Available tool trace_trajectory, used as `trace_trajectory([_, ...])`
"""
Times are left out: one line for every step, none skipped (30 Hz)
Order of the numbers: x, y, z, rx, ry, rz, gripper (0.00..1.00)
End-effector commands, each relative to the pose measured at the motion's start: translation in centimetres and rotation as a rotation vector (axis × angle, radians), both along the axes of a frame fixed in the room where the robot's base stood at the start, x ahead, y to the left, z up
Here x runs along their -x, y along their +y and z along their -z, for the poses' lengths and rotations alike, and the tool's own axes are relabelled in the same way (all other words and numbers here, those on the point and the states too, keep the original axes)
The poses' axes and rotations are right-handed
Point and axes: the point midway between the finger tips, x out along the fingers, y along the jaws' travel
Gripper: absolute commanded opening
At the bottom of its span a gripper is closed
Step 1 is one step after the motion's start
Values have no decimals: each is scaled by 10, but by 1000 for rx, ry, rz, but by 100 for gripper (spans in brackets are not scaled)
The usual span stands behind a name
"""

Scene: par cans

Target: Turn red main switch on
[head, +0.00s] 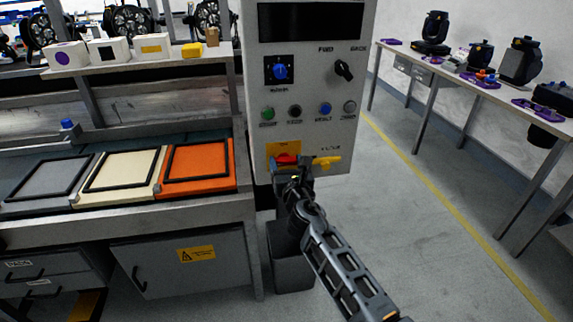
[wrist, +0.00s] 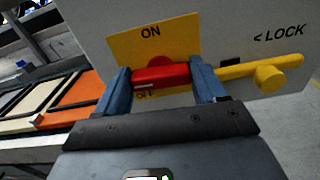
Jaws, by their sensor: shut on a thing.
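The red main switch (head: 287,159) sits on a yellow plate low on the grey control panel. In the wrist view, the red switch handle (wrist: 162,76) lies nearly level across the plate (wrist: 125,48), with "ON" above it and "OFF" partly hidden below it. My gripper (wrist: 162,82) is shut on the red handle, one blue-grey finger at each end. In the head view, my gripper (head: 292,175) is up against the panel at the switch. A yellow lock lever (wrist: 262,70) is just right of the right finger, marked "LOCK". It also shows in the head view (head: 327,162).
Above the switch, the panel (head: 305,80) has a blue knob (head: 280,71), a black selector (head: 344,70) and a row of buttons. A bench (head: 130,215) with coloured framed trays stands left. A table (head: 470,85) with lamps stands right; the floor between is clear.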

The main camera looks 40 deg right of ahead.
Motion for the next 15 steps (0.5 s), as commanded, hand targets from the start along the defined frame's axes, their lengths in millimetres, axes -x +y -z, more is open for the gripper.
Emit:
trace_trajectory([0,1,1,-19,-13,-1,40])
trace_trajectory([0,0,1,-34,-23,-1,40])
trace_trajectory([0,0,1,-53,-36,-1,40])
trace_trajectory([0,0,1,-70,-48,-1,40])
trace_trajectory([0,0,1,-88,-59,-1,40])
trace_trajectory([0,0,2,-115,-78,-1,40])
trace_trajectory([0,0,2,-135,-91,-1,40])
trace_trajectory([0,0,2,-157,-106,-1,40])
trace_trajectory([1,0,2,-186,-126,-1,40])
trace_trajectory([1,0,2,-210,-142,-1,40])
trace_trajectory([1,0,2,-234,-158,-1,40])
trace_trajectory([1,0,2,-265,-179,-1,40])
trace_trajectory([1,-1,2,-289,-195,-1,40])
trace_trajectory([1,-1,2,-313,-212,-1,40])
trace_trajectory([1,-1,2,-345,-233,-1,40])
